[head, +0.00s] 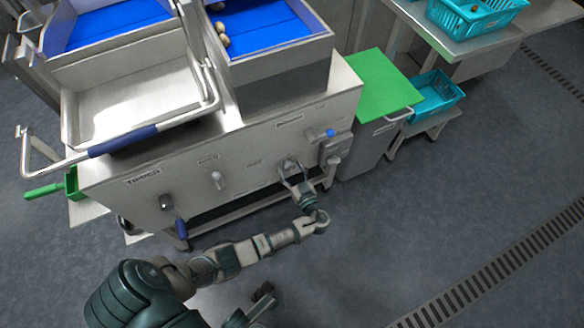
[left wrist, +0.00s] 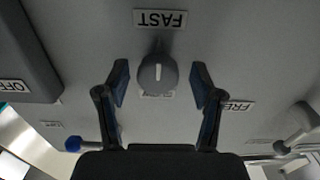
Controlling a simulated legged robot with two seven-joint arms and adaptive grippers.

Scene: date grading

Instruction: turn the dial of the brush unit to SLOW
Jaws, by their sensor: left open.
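The brush unit's dial (left wrist: 158,73) is a round grey knob with a pale upright line. In the left wrist view a FAST label (left wrist: 160,18) is above it, and a label just below it is partly hidden. The line lies along the direction of the FAST label. In the head view the dial (head: 289,165) is on the right half of the machine's front panel. My left gripper (left wrist: 158,85) is open, with its fingers on either side of the dial and visible gaps. It also shows in the head view (head: 296,182), in front of the panel.
The front panel (head: 245,150) also carries a grey knob (head: 217,180), a dark knob (head: 166,202) and a box with a blue button (head: 330,133). A blue-gripped handle (head: 122,142) juts out at the left. A green-lidded bin (head: 372,85) stands right. Floor in front is mostly clear.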

